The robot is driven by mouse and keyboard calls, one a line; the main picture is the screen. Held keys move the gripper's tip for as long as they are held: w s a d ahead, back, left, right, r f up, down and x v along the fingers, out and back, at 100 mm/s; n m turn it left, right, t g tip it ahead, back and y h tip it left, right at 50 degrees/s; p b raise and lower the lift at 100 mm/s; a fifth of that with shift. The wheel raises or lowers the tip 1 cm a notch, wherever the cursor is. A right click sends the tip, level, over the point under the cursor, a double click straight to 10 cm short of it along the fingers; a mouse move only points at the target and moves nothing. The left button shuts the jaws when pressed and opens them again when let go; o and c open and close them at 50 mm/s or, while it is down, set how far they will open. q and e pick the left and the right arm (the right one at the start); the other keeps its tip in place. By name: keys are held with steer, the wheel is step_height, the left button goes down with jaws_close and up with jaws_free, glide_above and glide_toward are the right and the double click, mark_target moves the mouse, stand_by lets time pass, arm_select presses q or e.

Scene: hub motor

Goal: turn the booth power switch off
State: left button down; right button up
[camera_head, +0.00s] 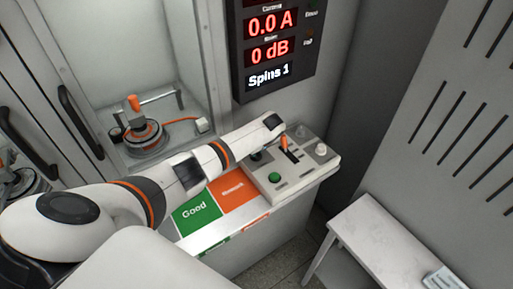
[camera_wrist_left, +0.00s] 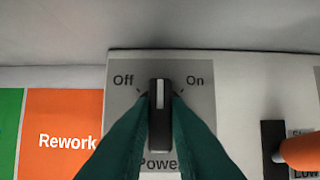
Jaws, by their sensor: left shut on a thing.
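The black power switch knob (camera_wrist_left: 160,115) sits on a grey plate (camera_wrist_left: 203,80) marked Off on the left and On on the right. Its white pointer line stands straight up in the left wrist view, between the two marks. My left gripper (camera_wrist_left: 160,125) is shut on the knob, with a dark green finger on each side. In the head view my left gripper (camera_head: 258,157) is at the back left of the control panel (camera_head: 315,170), and the wrist hides most of the switch. My right gripper is not in view.
An orange-handled lever (camera_head: 284,143) stands right of the switch, with a green button (camera_head: 275,177) in front. Good (camera_head: 196,212) and Rework (camera_head: 233,188) areas lie left of the panel. A display (camera_head: 270,45) reads 0.0 A, 0 dB, Spins 1. A motor (camera_head: 145,137) sits in the booth.

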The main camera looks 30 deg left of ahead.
arm_select(q)
steer(key=shift+d+f+n+g, duration=0.15)
steer(key=shift+n+g, duration=0.25)
steer(key=shift+n, duration=0.6)
steer(key=shift+n+g+b, duration=0.4)
steer(key=shift+n+b, duration=0.1)
steer(key=shift+n, duration=0.4)
steer(key=shift+w+f+n+g+b, duration=0.15)
steer(key=shift+n+g+b, duration=0.5)
steer(key=shift+n, duration=0.55)
steer(key=shift+a+r+n+g+b, duration=0.1)
steer(key=shift+n+g+b, duration=0.1)
steer(key=shift+n+b, duration=0.4)
steer(key=shift+a+r+n+g+b, duration=0.1)
steer(key=shift+n+g+b, duration=0.05)
steer(key=shift+n+b, duration=0.45)
steer(key=shift+n, duration=0.3)
steer(key=c, duration=1.4)
jaws_free()
steer(key=shift+r, duration=0.1)
